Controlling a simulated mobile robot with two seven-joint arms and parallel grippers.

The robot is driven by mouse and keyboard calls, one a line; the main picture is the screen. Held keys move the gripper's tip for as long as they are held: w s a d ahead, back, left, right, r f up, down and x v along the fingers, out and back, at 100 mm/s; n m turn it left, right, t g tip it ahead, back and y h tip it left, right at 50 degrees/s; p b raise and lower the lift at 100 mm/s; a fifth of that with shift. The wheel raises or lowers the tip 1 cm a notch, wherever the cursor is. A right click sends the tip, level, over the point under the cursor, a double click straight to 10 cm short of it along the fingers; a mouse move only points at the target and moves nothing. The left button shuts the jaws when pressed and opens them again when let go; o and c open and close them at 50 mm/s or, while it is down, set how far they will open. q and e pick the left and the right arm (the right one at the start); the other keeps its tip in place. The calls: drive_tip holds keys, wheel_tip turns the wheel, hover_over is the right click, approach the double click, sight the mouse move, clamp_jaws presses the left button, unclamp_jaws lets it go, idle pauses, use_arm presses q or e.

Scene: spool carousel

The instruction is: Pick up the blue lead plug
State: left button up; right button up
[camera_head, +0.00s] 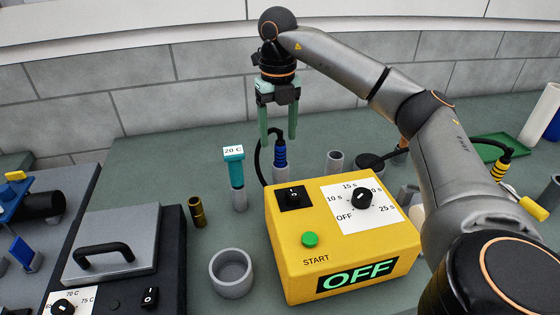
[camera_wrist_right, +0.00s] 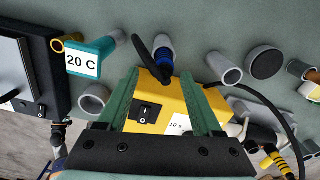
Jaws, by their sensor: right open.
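The blue lead plug (camera_head: 280,155) stands upright behind the yellow timer box (camera_head: 300,262), with a black cable arching from its top. In the right wrist view the blue plug (camera_wrist_right: 163,60) shows beyond the fingertips, roughly between them, with its black cable end (camera_wrist_right: 147,52) towards the camera. My right gripper (camera_head: 278,138) points down above and close to the plug, fingers apart and nothing between them. Its green fingers also show in the right wrist view (camera_wrist_right: 168,85). I cannot tell how far above the plug the fingertips are. My left gripper is not in view.
A teal-topped 20 C device (camera_head: 234,168) and a brass tube (camera_head: 197,211) stand left of the plug. A grey cup (camera_head: 231,272) is in front. A grey tube (camera_head: 334,163) and a dark round piece (camera_head: 370,165) stand right. A yellow-black plug (camera_head: 502,164) is farther right.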

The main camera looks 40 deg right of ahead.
sight(280, 144)
drive_tip(key=shift+d+f, duration=0.2)
drive_tip(key=shift+f, duration=1.2)
drive_tip(key=shift+d+f, duration=0.15)
drive_tip(key=shift+f, duration=1.2)
drive_tip(key=shift+c, duration=0.4)
clamp_jaws()
